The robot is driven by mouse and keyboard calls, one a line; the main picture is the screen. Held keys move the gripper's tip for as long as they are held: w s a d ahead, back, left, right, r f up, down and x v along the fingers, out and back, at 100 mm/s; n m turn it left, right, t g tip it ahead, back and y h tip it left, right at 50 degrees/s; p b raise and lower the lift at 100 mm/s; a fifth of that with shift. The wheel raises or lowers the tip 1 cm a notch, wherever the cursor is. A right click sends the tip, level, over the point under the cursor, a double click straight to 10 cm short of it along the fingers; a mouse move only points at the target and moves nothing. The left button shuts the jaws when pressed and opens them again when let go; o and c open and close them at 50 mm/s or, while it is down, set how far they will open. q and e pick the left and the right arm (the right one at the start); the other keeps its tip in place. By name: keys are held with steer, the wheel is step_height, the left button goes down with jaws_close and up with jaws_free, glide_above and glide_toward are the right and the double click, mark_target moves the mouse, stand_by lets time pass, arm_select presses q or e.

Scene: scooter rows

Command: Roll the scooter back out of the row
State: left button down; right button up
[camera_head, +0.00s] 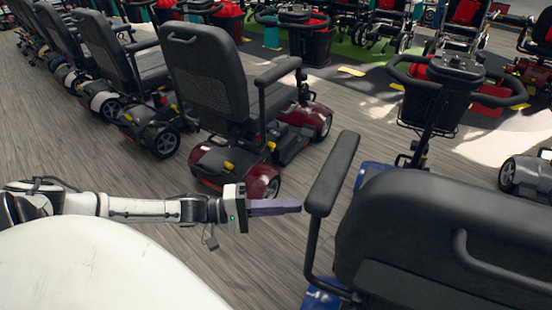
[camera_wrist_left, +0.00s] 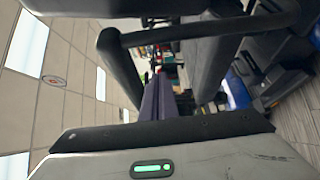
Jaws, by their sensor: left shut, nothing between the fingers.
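A blue scooter with a black seat (camera_head: 450,225) stands at the front right, its seat back and rear push handle (camera_head: 490,265) facing me. In the left wrist view the purple-grey fingers (camera_wrist_left: 158,100) lie together beside black scooter parts (camera_wrist_left: 120,70), with blue bodywork (camera_wrist_left: 238,88) at the right. My right gripper is not in view.
A red scooter (camera_head: 235,170) with a black seat stands left of the blue one, with more scooters (camera_head: 110,50) in a row beyond. Grey wood floor (camera_head: 255,260) is clear between the red and blue scooters.

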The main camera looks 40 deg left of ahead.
arm_select(q)
steer(key=shift+s+d+p, duration=0.1)
steer(key=shift+d+p, duration=0.2)
steer(key=shift+d, duration=2.25)
